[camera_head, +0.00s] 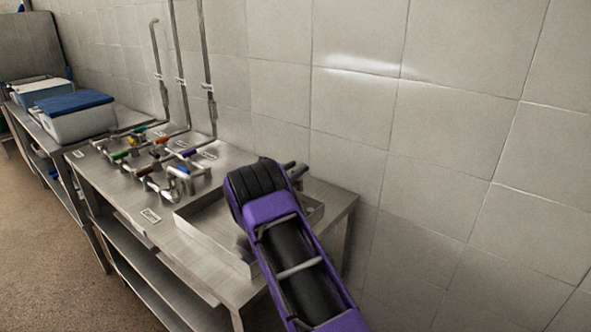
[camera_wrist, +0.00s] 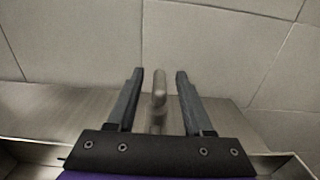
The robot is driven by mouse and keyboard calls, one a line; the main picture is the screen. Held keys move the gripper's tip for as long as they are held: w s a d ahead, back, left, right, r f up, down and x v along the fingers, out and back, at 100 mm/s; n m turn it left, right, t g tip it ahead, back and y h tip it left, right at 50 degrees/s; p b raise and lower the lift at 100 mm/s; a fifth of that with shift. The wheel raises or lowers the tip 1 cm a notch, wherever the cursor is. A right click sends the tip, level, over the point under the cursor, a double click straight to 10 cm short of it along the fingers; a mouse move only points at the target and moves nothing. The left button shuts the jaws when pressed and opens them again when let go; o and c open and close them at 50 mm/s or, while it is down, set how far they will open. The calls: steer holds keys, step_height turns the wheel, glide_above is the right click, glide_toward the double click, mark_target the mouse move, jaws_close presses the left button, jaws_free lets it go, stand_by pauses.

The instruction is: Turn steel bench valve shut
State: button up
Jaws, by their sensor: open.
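My gripper (camera_head: 296,169) is over the back right of the steel bench, its fingers pointing toward the tiled wall. In the wrist view my gripper (camera_wrist: 159,75) is open. An upright steel piece (camera_wrist: 159,98), like a tap or valve handle, shows between the two fingers, with a gap on each side. I cannot tell whether it is the steel valve's handle or how far it is turned. In the head view my arm hides that spot. Several valves with coloured handles (camera_head: 152,160) stand on the bench further left.
Steel pipes (camera_head: 209,90) run up the wall (camera_head: 450,120). A white box with a blue lid (camera_head: 78,118) stands at the left. The floor (camera_head: 45,230) in front is clear.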

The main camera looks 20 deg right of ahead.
jaws_close()
steer(key=shift+f+b, duration=0.1)
steer(key=shift+b, duration=0.3)
steer(key=shift+w+f+m+g+h+b, duration=0.1)
steer(key=shift+w+m+g+h+b, duration=0.05)
steer(key=shift+m+g+h+b, duration=0.65)
steer(key=shift+a+r+m+g+b, duration=0.1)
steer(key=shift+r+m+g+b, duration=0.15)
steer(key=shift+m+g+b, duration=0.8)
steer(key=shift+n+g+h, duration=0.25)
steer(key=shift+g+h, duration=0.05)
steer(key=shift+g, duration=0.05)
jaws_free()
